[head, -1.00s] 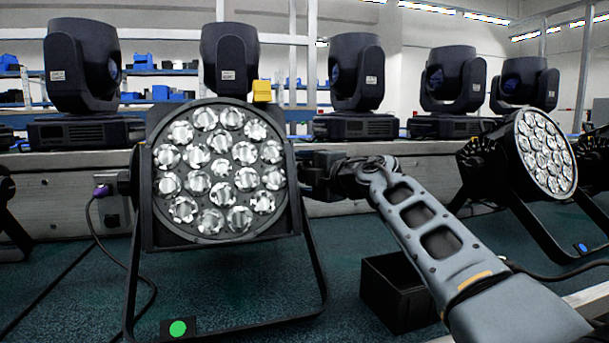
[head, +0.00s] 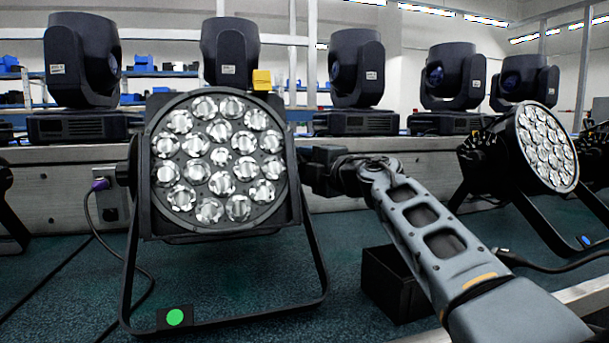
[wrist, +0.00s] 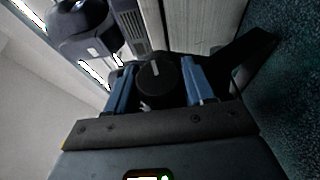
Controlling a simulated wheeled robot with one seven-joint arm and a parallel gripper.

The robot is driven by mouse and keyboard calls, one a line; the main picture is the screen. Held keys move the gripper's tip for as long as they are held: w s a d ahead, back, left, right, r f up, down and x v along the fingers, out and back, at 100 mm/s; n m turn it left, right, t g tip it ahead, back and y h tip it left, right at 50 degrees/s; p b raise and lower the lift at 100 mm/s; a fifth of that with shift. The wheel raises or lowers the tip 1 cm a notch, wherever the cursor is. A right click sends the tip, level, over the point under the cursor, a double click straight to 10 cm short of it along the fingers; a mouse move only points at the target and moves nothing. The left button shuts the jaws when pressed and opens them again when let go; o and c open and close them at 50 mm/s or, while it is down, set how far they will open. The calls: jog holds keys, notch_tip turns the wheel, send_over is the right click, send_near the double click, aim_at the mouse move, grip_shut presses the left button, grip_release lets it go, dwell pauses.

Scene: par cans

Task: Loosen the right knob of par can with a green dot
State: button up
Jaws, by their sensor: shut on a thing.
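The par can with the green dot (head: 221,222) stands left of centre in the head view, its lens face toward me. The green dot (head: 175,317) is on a dark tag at the foot of its stand. My gripper (head: 309,168) is at the can's right side, where the head view mostly hides the fingers. In the wrist view, the blue fingers of my gripper (wrist: 158,74) stand on either side of the round black right knob (wrist: 160,86), which has a short white mark on its face. My gripper is shut on this knob.
Another par can (head: 547,148) with a blue dot (head: 586,240) stands at the right. A black open box (head: 393,285) is on the floor beside my arm. Several moving-head lights stand on the bench (head: 60,190) behind. A cable with a purple plug (head: 100,185) hangs at the left.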

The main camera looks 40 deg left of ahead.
jog(key=y+b, duration=0.1)
jog(key=b, duration=0.2)
jog(key=shift+f, duration=0.3)
jog(key=shift+r+n+t+b, duration=0.15)
jog(key=shift+n+t+b, duration=0.15)
jog(key=shift+b, duration=0.15)
jog(key=shift+r+y, duration=0.1)
jog(key=shift+y, duration=0.2)
jog(key=o, duration=1)
jog(key=shift+d, duration=0.1)
jog(key=shift+p+v, duration=0.75)
jog(key=shift+v, duration=0.15)
jog(key=shift+p+v, duration=1.5)
jog(key=shift+v, duration=1.4)
